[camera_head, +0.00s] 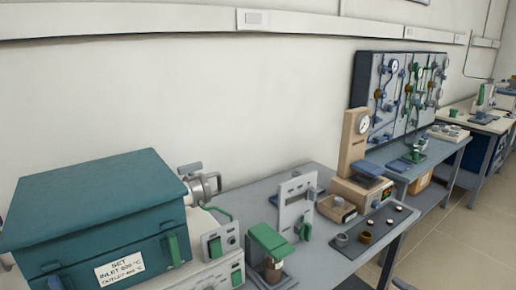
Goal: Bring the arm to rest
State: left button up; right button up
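Neither of my arms nor grippers shows in the head view. A teal box-shaped furnace (95,215) with a white label reading "SET" and inlet and outlet temperatures stands at the left front. Its green handle (173,249) is on the front face.
A grey bench (262,199) carries a green-topped device (268,243), a white upright panel (296,202), a tan gauge stand (353,150) and a dark tray (350,252) with small cups. A gauge panel (375,98) stands behind. Tiled floor (455,235) is clear at right.

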jog(key=s+a+f+m+g+h, duration=0.15)
jog(key=f+m, duration=0.25)
jog(key=f, duration=0.5)
jog(key=s+f+m+h, duration=0.3)
jog(key=f+m, duration=0.2)
jog(key=f, duration=0.4)
jog(key=s+f+m+g+h, duration=0.1)
jog(key=s+f+m+h, duration=0.2)
jog(key=f, duration=0.6)
pick_arm(q)
jog(key=shift+s+d+f, duration=0.1)
jog(key=shift+s+d, duration=0.1)
jog(key=shift+s, duration=0.2)
pick_arm(e)
jog(key=s+a+f+m+g, duration=0.8)
jog(key=s+a+f, duration=1)
jog(key=a+f, duration=0.3)
jog(key=shift+s+f+m, duration=0.3)
jog(key=shift+s, duration=0.05)
